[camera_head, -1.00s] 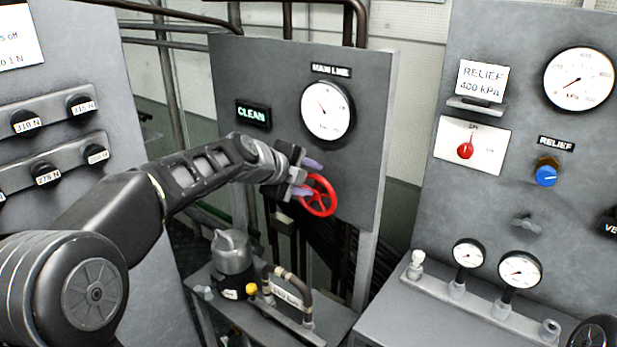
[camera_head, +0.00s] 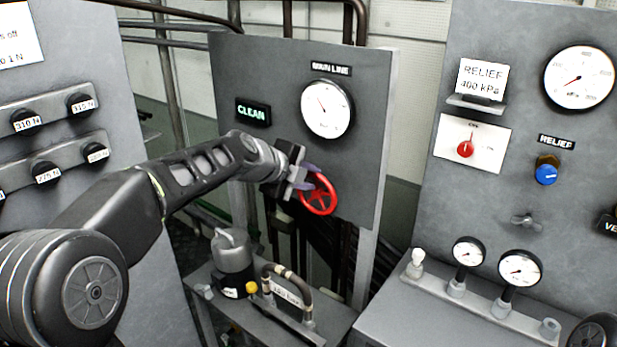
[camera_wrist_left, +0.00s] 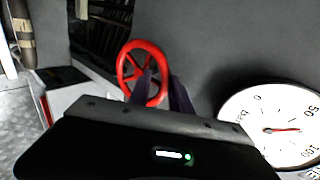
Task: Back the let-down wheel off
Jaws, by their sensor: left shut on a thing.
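The red spoked handwheel (camera_head: 320,197) stands out from the grey panel under the MAIN LINE gauge (camera_head: 327,108). It also shows in the left wrist view (camera_wrist_left: 143,66). My left gripper (camera_head: 306,184) reaches in from the left and is shut on the wheel's rim, at its left side in the head view. In the wrist view its two dark purple fingers are at the near part of the rim. The gauge needle shows in the wrist view on the white dial (camera_wrist_left: 283,128). My right gripper is not in view.
A lit CLEAN sign (camera_head: 253,113) is left of the gauge. Below the wheel, a grey canister (camera_head: 232,251) and a hooped pipe (camera_head: 287,283) stand on a bench. The RELIEF panel (camera_head: 478,190) is at the right, with small gauges below.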

